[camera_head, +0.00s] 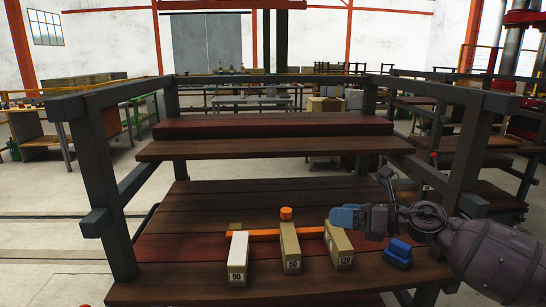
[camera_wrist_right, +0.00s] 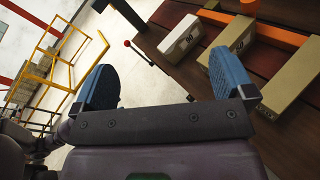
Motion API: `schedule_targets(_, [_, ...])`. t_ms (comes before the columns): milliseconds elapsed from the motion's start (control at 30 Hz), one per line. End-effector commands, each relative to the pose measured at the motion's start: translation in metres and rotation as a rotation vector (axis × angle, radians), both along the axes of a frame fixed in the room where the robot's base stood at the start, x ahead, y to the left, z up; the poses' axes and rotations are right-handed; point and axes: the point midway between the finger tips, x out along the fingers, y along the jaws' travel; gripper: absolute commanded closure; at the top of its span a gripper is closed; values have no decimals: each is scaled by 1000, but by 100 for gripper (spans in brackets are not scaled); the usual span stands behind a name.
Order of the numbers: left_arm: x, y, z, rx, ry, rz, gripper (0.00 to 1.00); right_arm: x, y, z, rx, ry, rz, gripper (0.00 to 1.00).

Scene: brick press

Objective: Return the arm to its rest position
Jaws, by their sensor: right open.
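My right gripper (camera_head: 371,236) is at the right front of the rack, beside the 120 block. Its two blue fingers are spread apart, also in the wrist view (camera_wrist_right: 165,82), with nothing between them. On the lower wooden shelf stand a whitish block (camera_head: 238,259) marked 90, a tan block (camera_head: 291,250) marked 50 and a tan block (camera_head: 338,248) marked 120. In the wrist view the white block (camera_wrist_right: 180,38) and tan blocks lie beyond the fingers, apart from them. My left gripper does not show.
An orange bar (camera_head: 263,235) lies among the blocks, with an orange cylinder (camera_head: 286,213) behind. Dark posts and rails (camera_head: 97,190) frame the shelves. The upper shelf (camera_head: 270,148) is bare. A red-knobbed lever (camera_wrist_right: 127,43) is near the shelf edge in the wrist view.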

Motion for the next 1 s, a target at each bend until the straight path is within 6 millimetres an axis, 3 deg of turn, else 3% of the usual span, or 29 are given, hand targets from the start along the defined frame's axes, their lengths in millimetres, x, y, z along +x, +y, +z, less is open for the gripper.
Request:
schedule_targets(100, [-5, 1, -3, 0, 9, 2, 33, -8, 10, -6, 387, 268, -129, 0])
schedule_targets(267, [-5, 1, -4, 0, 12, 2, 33, -17, -2, -32, 837, 625, -298, 0])
schedule_targets(567, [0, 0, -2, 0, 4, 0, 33, -58, -42, -125, 1477, 1172, -595, 0])
schedule_targets(767, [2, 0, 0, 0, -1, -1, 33, -109, -66, -195, 1790, 1423, -782, 0])
schedule_targets(1000, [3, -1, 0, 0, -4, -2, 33, -188, -89, -265, 2065, 1578, -968, 0])
